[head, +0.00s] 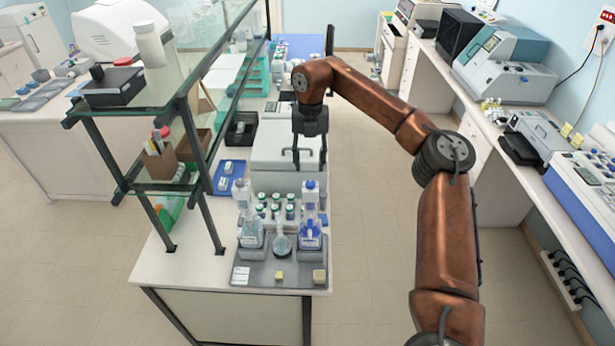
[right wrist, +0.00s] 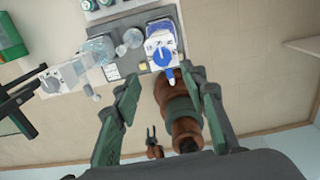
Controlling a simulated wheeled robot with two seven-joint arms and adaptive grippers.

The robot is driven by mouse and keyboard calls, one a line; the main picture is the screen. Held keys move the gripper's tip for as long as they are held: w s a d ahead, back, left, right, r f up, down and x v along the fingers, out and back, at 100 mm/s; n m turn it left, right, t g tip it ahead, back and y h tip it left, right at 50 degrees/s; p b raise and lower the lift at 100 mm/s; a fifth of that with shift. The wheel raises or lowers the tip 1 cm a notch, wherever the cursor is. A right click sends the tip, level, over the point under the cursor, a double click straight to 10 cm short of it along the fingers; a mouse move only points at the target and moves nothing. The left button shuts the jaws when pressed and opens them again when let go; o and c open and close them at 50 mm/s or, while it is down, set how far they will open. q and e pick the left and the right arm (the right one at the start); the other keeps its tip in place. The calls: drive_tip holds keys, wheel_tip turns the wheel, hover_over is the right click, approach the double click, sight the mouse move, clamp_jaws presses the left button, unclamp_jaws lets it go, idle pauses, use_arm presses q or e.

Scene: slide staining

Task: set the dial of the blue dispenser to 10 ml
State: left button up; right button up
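The blue dispenser (head: 310,233) stands upright at the right front of the bench, with a blue cap and blue liquid low in its bottle. In the right wrist view its top shows, with a round blue dial (right wrist: 163,56) on a pale marked face. The markings are too small to read. My right gripper (head: 309,166) is open and empty, above and behind the dispenser in the head view.
A second bottle (head: 250,232) and a round flask (head: 281,243) stand left of the dispenser on a grey tray (head: 262,280). Several small green-capped vials (head: 276,208) stand behind them. A glass shelf (head: 160,85) rises on the left.

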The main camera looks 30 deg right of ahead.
sight(311, 183)
drive_tip(key=shift+s+d+f, duration=0.15)
drive_tip(key=shift+d+f, duration=0.05)
drive_tip(key=shift+d, duration=0.1)
drive_tip(key=shift+a+f+p, duration=0.1)
drive_tip(key=shift+f+p, duration=0.65)
drive_tip(key=shift+f, duration=2.8)
clamp_jaws()
